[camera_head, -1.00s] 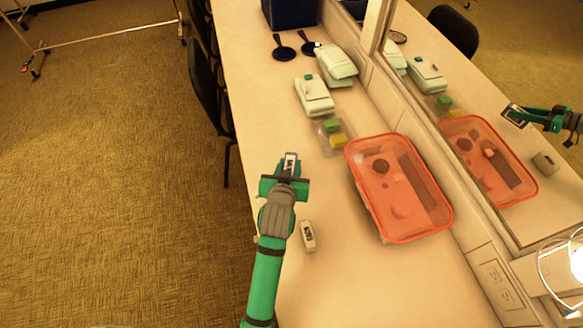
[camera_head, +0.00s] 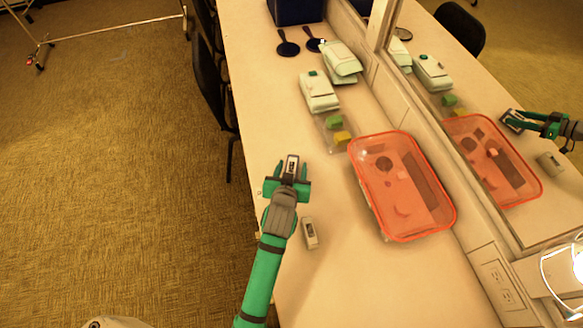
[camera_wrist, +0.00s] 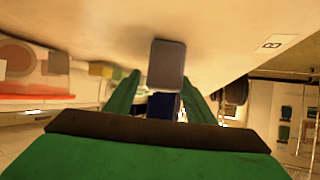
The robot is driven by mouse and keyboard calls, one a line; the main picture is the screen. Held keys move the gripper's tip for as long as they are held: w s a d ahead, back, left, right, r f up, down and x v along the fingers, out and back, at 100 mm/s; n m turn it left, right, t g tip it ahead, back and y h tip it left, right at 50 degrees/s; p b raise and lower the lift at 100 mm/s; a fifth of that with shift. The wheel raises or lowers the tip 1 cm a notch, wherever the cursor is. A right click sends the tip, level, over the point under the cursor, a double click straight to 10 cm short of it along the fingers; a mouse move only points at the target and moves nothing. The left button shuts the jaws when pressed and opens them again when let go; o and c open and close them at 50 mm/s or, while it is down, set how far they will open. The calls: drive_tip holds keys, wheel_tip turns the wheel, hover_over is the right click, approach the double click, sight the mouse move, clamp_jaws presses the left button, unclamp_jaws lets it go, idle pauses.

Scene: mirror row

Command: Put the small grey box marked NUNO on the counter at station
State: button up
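A small grey box (camera_head: 292,164) with a dark label stands on or just above the counter (camera_head: 262,120), near its left edge. I cannot read its label. My gripper (camera_head: 290,170) is around this box, its green fingers spread with a gap on each side. In the wrist view the box (camera_wrist: 167,66) shows between the fingers (camera_wrist: 160,85), with a gap at the left finger. Another small grey box (camera_head: 310,233) with a dark label lies on the counter right of my arm; its print is unreadable. A white tag marked B (camera_wrist: 272,43) shows in the wrist view.
A red translucent tray (camera_head: 440,225) stands right of my gripper. Behind it are green and yellow blocks (camera_head: 342,138), pale green cases (camera_head: 319,92), dark hand mirrors (camera_head: 287,46) and a blue bin (camera_head: 296,10). A wall mirror (camera_head: 480,70) bounds the right; chairs (camera_head: 210,90) stand left.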

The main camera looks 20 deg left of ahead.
drive_tip(key=shift+r, duration=0.15)
drive_tip(key=v, duration=1.2)
drive_tip(key=shift+w, duration=0.1)
